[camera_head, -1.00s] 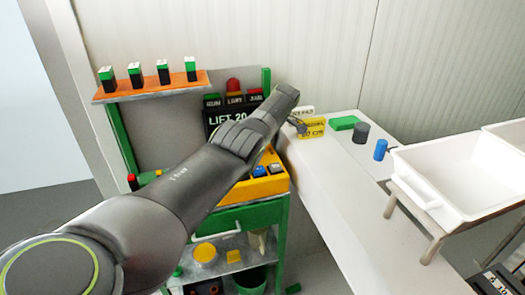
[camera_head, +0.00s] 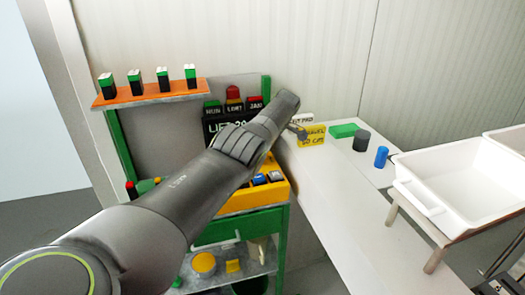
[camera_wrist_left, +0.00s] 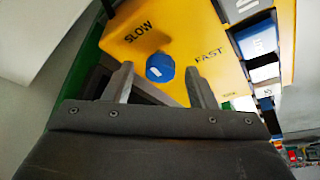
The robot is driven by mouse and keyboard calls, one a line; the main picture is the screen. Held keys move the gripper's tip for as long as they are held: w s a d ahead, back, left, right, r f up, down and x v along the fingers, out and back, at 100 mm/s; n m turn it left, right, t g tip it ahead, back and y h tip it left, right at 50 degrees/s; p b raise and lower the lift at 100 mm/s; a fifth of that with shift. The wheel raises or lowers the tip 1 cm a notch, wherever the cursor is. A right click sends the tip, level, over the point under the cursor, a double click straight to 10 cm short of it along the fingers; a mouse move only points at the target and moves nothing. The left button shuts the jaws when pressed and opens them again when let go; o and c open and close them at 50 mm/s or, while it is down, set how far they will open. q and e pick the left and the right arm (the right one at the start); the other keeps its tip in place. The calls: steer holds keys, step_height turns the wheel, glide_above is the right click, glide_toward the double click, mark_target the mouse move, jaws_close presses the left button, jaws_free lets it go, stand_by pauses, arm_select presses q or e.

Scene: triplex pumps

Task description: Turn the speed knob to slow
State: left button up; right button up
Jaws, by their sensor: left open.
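The speed knob (camera_wrist_left: 160,67) is round and blue with a small white mark, on a yellow panel (camera_wrist_left: 185,25) in the left wrist view. SLOW is printed to its upper left and FAST to its right. The white mark is on the knob's lower left part in the picture. My left gripper (camera_wrist_left: 161,84) is open, its two fingers apart at the left and right of the knob. I cannot tell whether they touch it. In the head view my left arm crosses in front of the yellow console (camera_head: 240,200) and hides the knob. My right gripper is not in view.
Blue and pale buttons (camera_head: 268,178) sit on the console's right side. Behind stands a dark sign panel with a red lamp (camera_head: 233,92). An orange shelf (camera_head: 150,94) is at the upper left. A white bench (camera_head: 330,185) and white tub (camera_head: 445,190) are at the right.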

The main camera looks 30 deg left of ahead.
arm_select(q)
steer(key=shift+r, duration=0.1)
steer(key=shift+d+r, duration=0.15)
steer(key=shift+r, duration=0.2)
steer(key=shift+p+v, duration=0.55)
steer(key=shift+v, duration=0.7)
steer(key=b+v, duration=0.1)
steer(key=v, duration=1.3)
steer(key=shift+b, duration=0.3)
steer(key=shift+w+f, duration=0.1)
